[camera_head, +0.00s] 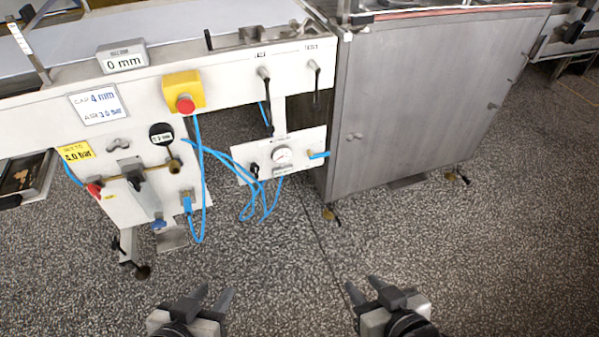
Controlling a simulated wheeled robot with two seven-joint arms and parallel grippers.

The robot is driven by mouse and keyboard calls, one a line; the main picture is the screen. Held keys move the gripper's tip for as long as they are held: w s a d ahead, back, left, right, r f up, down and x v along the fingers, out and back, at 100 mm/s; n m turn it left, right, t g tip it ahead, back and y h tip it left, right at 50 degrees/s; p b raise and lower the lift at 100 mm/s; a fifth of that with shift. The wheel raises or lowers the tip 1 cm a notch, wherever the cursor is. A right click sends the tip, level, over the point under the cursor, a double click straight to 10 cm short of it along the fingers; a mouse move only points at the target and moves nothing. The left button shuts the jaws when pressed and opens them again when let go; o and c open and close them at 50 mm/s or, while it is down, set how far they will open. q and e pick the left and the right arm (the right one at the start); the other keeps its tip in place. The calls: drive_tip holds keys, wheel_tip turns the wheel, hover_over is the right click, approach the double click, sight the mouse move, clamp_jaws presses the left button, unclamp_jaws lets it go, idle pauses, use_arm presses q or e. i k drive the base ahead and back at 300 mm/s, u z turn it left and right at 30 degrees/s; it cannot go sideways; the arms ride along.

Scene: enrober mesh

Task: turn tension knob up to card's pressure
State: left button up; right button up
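A white card (97,103) on the machine front reads about "CAP 4 mm, AIR 3.0 bar"; the small print is blurred. A yellow label (76,152) below it appears to read "5.0 bar". A small white panel (242,150) carries a round dial gauge (282,156); its needle is too small to read. A dark knob (254,170) sits left of the gauge and a grey fitting (284,171) below it. I cannot tell which is the tension knob. My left gripper (215,292) and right gripper (362,285) are open and empty, low over the floor, apart from the machine.
Blue hoses (203,200) loop below the panels. A red emergency button on a yellow box (184,92), two black levers (265,90) and a "0 mm" display (122,58) are above. A steel cabinet (420,100) stands right. The speckled floor in front is clear.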

sight(255, 168)
drive_tip(key=u, duration=1.75)
drive_tip(key=i, duration=1.2)
drive_tip(key=z, duration=1.9)
